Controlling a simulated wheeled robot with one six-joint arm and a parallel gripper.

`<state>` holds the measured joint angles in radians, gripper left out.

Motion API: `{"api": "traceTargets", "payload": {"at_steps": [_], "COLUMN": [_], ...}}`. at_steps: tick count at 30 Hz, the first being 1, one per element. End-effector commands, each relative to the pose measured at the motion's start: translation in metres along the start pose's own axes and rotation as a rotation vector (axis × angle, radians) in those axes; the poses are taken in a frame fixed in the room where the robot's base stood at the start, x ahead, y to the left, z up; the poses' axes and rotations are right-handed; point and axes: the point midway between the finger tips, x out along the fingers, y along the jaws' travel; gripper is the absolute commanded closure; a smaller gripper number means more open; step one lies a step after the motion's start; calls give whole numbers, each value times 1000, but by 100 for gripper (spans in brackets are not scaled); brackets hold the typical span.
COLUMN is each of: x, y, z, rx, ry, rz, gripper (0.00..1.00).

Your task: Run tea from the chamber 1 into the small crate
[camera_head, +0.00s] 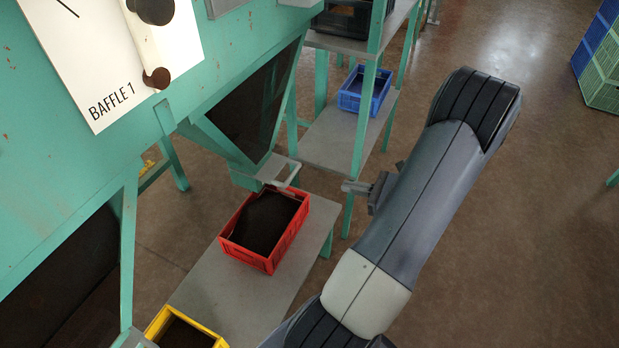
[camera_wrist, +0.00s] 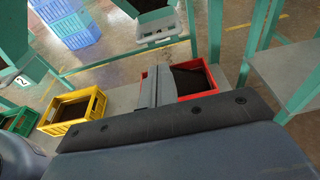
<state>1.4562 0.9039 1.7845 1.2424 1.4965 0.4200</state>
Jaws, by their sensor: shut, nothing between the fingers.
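The green machine (camera_head: 230,60) carries a white panel (camera_head: 100,50) marked BAFFLE 1, with a pale handle on it. Its tapered chute ends in a grey plate with a handle (camera_head: 279,171). A red crate (camera_head: 247,259) stands just below this outlet and holds dark tea (camera_head: 265,220). The red crate also shows in the wrist view (camera_wrist: 198,97), partly hidden by the fingers. My gripper (camera_head: 350,187) is right of the outlet, apart from it, and partly hidden by my arm. Its fingers are together and empty in the wrist view (camera_wrist: 158,85).
A yellow crate (camera_head: 156,322) with dark contents stands nearer on the same grey bench (camera_head: 215,295). A green crate (camera_wrist: 22,122) is beyond it. A blue crate (camera_head: 350,102) sits on the green-posted shelf rack behind. Stacked crates (camera_head: 600,65) stand far right. Open floor lies at right.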

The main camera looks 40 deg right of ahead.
Motion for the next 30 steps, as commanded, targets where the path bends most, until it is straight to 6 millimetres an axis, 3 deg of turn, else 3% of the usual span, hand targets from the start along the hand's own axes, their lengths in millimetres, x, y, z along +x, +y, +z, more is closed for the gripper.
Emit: {"api": "traceTargets", "payload": {"at_steps": [7, 21, 30], "x": [21, 110, 138], "y": [1, 1, 0], "z": [0, 0, 0], "rx": [21, 19, 18], "ry": [0, 1, 1], "rz": [4, 4, 0], "gripper": [100, 100, 100]}}
